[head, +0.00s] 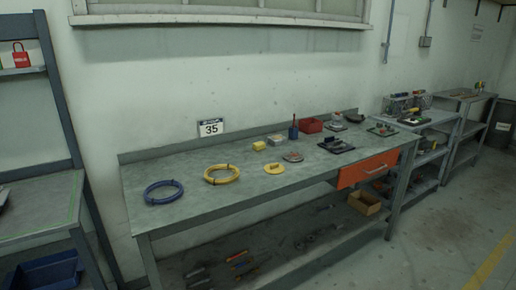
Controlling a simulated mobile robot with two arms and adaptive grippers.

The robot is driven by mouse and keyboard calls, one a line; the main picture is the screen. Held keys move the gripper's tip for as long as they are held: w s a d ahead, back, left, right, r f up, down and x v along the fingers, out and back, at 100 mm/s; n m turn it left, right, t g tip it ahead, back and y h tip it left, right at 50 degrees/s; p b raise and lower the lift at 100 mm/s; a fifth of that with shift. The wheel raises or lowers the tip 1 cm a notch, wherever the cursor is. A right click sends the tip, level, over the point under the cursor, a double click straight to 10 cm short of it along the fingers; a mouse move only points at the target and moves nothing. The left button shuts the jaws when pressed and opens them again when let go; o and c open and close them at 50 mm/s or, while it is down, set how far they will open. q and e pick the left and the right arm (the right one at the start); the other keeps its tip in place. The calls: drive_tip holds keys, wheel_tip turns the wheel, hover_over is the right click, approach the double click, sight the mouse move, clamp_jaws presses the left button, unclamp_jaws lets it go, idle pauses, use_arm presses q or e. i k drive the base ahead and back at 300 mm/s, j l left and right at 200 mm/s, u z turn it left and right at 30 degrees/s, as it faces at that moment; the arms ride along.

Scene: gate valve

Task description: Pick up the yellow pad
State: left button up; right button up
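On the grey workbench (215,180), a small yellow block (259,146) sits near the back, left of a pale box. A flat yellow piece (273,168) with a rounded outline lies in front of it, nearer the bench's front edge. Both are small in the head view, and I cannot tell which one is the yellow pad. They are apart from each other and nothing covers them. Neither of my grippers shows in the head view.
A yellow coil (221,181) and a blue coil (164,199) lie left of the yellow pieces. A grey round item (293,157), a pale box (276,139), a red bin (311,125) and a black tray (336,145) lie right. An orange drawer (368,169) hangs under the bench.

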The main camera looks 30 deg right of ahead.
sight(257, 146)
drive_tip(key=l+u, duration=0.15)
drive_tip(key=u, duration=0.25)
drive_tip(key=k+l+u, duration=0.15)
drive_tip(key=l, duration=0.3)
drive_tip(key=l+u, duration=0.2)
drive_tip(key=l, duration=0.2)
drive_tip(key=k+l+u, duration=0.15)
drive_tip(key=l, duration=0.25)
drive_tip(key=k+l+u, duration=0.15)
drive_tip(key=l, duration=0.25)
drive_tip(key=k, duration=0.05)
